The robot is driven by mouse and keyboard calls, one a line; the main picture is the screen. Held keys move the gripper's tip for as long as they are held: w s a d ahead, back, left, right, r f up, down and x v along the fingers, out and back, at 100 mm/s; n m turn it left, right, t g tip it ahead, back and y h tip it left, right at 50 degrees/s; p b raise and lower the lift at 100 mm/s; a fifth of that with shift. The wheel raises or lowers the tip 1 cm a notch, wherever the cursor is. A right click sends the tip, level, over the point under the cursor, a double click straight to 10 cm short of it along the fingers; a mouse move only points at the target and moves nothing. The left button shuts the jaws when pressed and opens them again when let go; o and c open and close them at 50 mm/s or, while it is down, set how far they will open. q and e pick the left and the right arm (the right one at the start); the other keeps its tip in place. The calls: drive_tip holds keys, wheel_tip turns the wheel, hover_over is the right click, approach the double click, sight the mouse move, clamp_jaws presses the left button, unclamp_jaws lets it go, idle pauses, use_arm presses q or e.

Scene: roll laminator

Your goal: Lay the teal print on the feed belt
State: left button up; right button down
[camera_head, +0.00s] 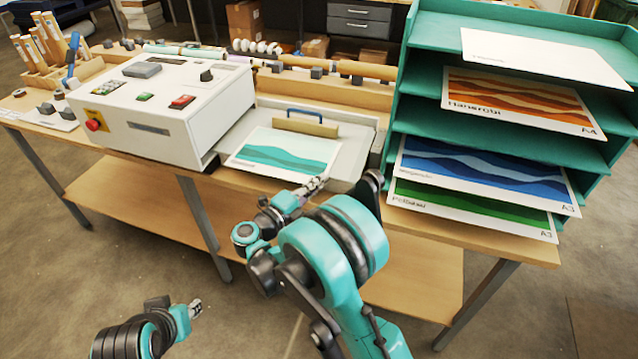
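The teal print (285,152), a white sheet with teal waves, lies flat on the grey feed belt (352,158) to the right of the white laminator (165,105). Its left edge is close to the machine's side. My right gripper (318,184) is at the print's front right edge. Whether its fingers touch or hold the sheet cannot be made out. My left gripper (196,308) is low in front of the bench, over the floor, away from the print. Its fingers are too small to read.
A teal shelf rack (398,130) on the right holds orange, blue and green prints and a white sheet. A small block with a blue handle (305,125) stands at the belt's back. Rolls (335,68) lie behind the machine. Tools stand at far left.

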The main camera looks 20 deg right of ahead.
drive_tip(key=c, duration=1.7)
unclamp_jaws()
